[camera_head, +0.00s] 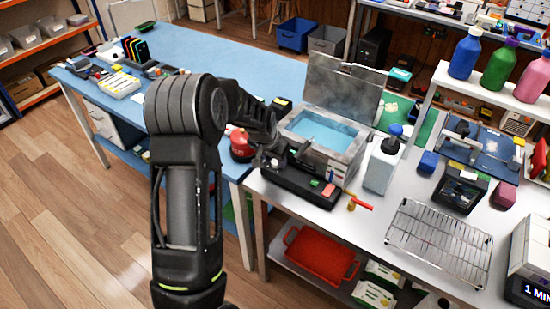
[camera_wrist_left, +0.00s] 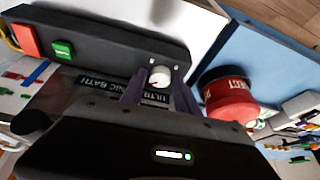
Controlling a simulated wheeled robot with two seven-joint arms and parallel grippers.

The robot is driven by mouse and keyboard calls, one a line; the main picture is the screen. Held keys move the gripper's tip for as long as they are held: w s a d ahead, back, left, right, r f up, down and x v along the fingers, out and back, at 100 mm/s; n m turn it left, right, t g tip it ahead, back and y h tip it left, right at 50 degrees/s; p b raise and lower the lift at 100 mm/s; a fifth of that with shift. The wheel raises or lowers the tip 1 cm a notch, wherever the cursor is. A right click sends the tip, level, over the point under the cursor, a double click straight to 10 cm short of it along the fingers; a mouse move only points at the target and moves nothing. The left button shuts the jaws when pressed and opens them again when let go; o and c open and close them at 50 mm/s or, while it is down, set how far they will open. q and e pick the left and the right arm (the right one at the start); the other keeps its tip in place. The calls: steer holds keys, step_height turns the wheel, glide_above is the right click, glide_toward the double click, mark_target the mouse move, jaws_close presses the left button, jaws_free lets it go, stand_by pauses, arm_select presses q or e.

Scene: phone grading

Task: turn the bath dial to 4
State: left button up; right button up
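The ultrasonic bath (camera_head: 346,143) stands on the white bench with its lid raised and blue liquid inside. Its dark control panel (camera_head: 292,186) faces the front and carries a green and a red button. In the left wrist view the panel (camera_wrist_left: 110,50) appears upside down, with the round white dial (camera_wrist_left: 160,75) showing a small red mark. The dial's number cannot be read. My left gripper (camera_wrist_left: 160,90) is open, its two fingers apart on either side of the dial; contact cannot be told.
A red tray (camera_head: 320,256) sits below.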

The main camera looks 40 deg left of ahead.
arm_select(q)
jaws_close()
stand_by(0.4)
steer(key=shift+f, duration=0.1)
steer(key=shift+a+f+m+b, duration=0.2)
steer(key=shift+m+b, duration=0.4)
steer(key=shift+b, duration=0.65)
steer(key=m+h+b, duration=0.1)
steer(key=b, duration=0.2)
steer(key=shift+m, duration=0.4)
steer(key=shift+m+h+b, duration=0.5)
steer(key=shift+m+b, duration=0.45)
steer(key=shift+m, duration=0.05)
steer(key=shift+a+r+m+b, duration=0.1)
steer(key=shift+r+m+b, duration=0.1)
steer(key=shift+m+b, duration=0.4)
jaws_free()
